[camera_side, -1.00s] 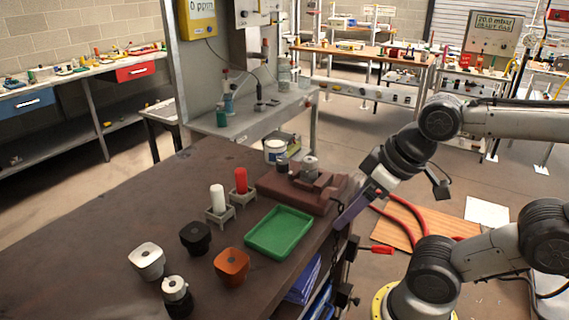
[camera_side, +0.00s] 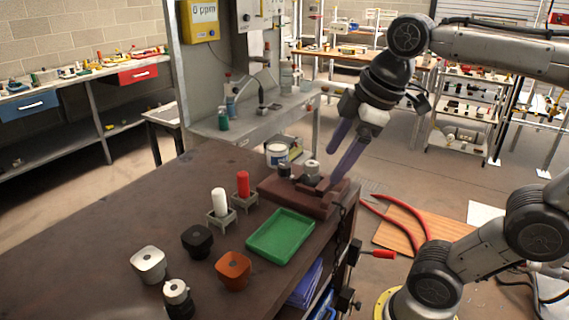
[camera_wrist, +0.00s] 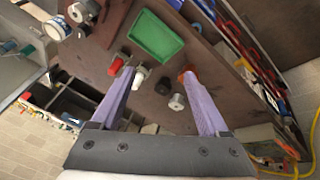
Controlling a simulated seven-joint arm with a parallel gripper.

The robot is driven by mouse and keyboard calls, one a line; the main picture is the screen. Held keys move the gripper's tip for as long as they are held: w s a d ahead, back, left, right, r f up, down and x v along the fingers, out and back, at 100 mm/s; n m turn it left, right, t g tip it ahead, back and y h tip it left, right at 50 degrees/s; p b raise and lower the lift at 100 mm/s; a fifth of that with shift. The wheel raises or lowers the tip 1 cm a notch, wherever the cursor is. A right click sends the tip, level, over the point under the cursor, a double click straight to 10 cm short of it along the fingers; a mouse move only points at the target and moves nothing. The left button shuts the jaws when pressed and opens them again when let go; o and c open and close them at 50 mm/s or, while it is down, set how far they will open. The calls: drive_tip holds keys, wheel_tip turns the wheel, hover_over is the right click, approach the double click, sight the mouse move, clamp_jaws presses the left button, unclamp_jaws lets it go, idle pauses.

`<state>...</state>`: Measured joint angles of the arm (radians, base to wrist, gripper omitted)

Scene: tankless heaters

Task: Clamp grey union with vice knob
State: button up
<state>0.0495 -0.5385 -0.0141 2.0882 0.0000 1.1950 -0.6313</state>
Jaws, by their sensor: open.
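The grey union (camera_side: 312,169) stands upright on the brown vice (camera_side: 292,198) at the bench's far right corner. A small dark-and-grey knob-like piece (camera_side: 284,170) shows beside it on the left; I cannot tell surely that it is the vice knob. My gripper (camera_side: 334,166) has two long purple fingers, spread apart and empty, pointing down and left. They are in front of and above the right end of the vice in the side view; contact cannot be told. In the wrist view the gripper (camera_wrist: 157,74) is open, and the vice lies at the top left, partly cut off.
A green tray (camera_side: 281,237) lies in front of the vice. A red cylinder (camera_side: 243,184) and a white cylinder (camera_side: 219,202) stand in holders to its left. Black (camera_side: 197,241), orange (camera_side: 233,270) and white (camera_side: 148,263) pieces stand nearer. The bench's left part is clear.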

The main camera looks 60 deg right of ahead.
drive_tip(key=w+d+r+n+g, duration=0.1)
drive_tip(key=w+d+r+n, duration=0.3)
drive_tip(key=w, duration=0.5)
drive_tip(key=m+g, duration=0.2)
drive_tip(key=g, duration=0.2)
hover_over(285, 165)
wheel_tip(285, 165, down, 9)
wheel_tip(285, 165, down, 14)
drive_tip(key=shift+a+r, duration=0.1)
drive_tip(key=shift+r, duration=0.05)
clamp_jaws()
